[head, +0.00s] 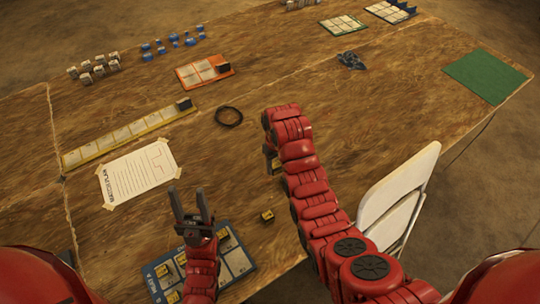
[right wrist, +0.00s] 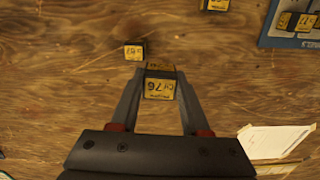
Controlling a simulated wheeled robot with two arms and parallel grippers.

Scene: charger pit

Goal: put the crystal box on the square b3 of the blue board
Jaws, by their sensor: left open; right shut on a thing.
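My right gripper (right wrist: 160,74) is shut on a small black box with a yellow label (right wrist: 159,88). In the head view this box (head: 275,165) shows beside the end of my right arm, above the middle of the table; its label is too small to confirm as crystal. The blue board (head: 239,264) lies at the table's near edge, partly hidden by my left arm, with several yellow-and-black boxes on it. My left gripper (head: 190,192) is open and empty above the board's far edge. The board's corner (right wrist: 265,40) also shows at the upper right in the right wrist view.
A loose yellow box (head: 267,215) sits on the table right of the board. A taped paper (head: 138,174) lies left, near a yellow board (head: 130,131). A black ring (head: 229,116) and orange board (head: 205,72) lie farther off. A white chair (head: 398,195) stands at the right edge.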

